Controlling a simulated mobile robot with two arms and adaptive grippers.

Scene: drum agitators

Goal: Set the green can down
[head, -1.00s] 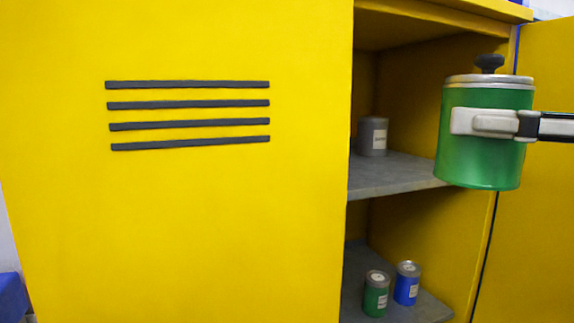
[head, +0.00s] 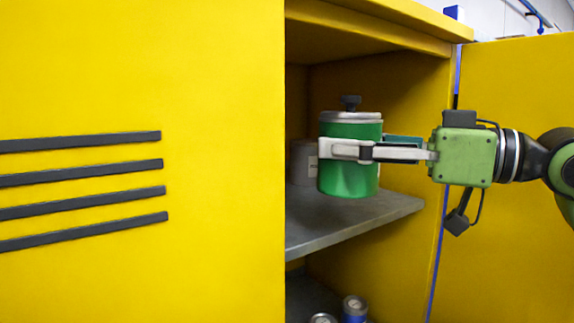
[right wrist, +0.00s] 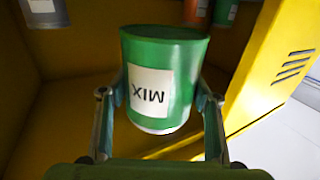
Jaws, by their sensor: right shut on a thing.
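The green can (head: 350,179) has a silver lid and a black knob, and is upright in the head view. My right gripper (head: 347,150) is shut around its middle, coming from the right. The can is in the cabinet opening, in front of the upper grey shelf (head: 340,227) or over it; I cannot tell whether its base touches. In the right wrist view the can (right wrist: 182,85) appears upside down with a white MIX label, between the two fingers of my right gripper (right wrist: 160,100). My left gripper is not in view.
A grey can (head: 301,162) stands on the upper shelf, partly hidden behind the green can. Tops of two cans, one blue (head: 354,312), show on the lower shelf. The shelf's right front looks clear.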

